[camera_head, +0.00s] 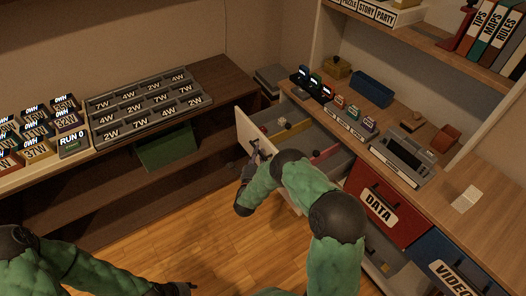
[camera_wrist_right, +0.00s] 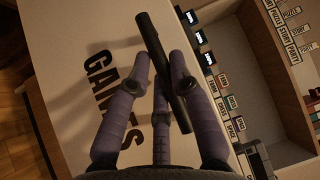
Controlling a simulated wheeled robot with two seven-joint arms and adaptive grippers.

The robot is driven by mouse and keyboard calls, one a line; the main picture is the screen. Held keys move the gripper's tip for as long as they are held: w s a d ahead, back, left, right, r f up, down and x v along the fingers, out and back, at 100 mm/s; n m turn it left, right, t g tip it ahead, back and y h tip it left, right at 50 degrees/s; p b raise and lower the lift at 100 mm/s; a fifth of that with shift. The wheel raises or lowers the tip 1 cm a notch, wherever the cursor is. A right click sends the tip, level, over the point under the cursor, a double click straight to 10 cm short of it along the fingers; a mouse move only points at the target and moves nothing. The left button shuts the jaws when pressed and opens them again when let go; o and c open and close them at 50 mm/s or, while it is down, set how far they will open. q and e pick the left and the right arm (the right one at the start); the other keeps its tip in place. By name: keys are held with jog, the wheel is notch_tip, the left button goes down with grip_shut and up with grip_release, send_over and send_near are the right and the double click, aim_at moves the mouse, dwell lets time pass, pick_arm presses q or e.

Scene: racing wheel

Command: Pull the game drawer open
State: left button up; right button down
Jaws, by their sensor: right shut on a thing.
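The game drawer's pale front (camera_head: 250,130) stands well out from the cabinet in the head view, and the drawer is open. In the right wrist view the front (camera_wrist_right: 60,50) bears the lettering GAMES. My right gripper (camera_head: 256,157) is at the front's outer face. In the wrist view its purple-grey fingers (camera_wrist_right: 165,75) are closed around the dark bar handle (camera_wrist_right: 153,38). My left gripper (camera_head: 190,287) is low in the head view, far from the drawer; its fingers are too small and dark to read.
The open drawer holds a white die-like object (camera_head: 282,122) and a pink piece (camera_head: 325,153). A red DATA drawer (camera_head: 392,222) and a blue VIDEO drawer (camera_head: 432,258) are beside it. A low shelf (camera_head: 120,205) stands at left. Wooden floor (camera_head: 185,235) between is clear.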

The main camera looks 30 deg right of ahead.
jog(key=shift+a+f, duration=0.1)
jog(key=shift+a, duration=0.65)
jog(key=c, duration=1.4)
grip_release()
jog(key=shift+s, duration=0.1)
jog(key=v, duration=1.2)
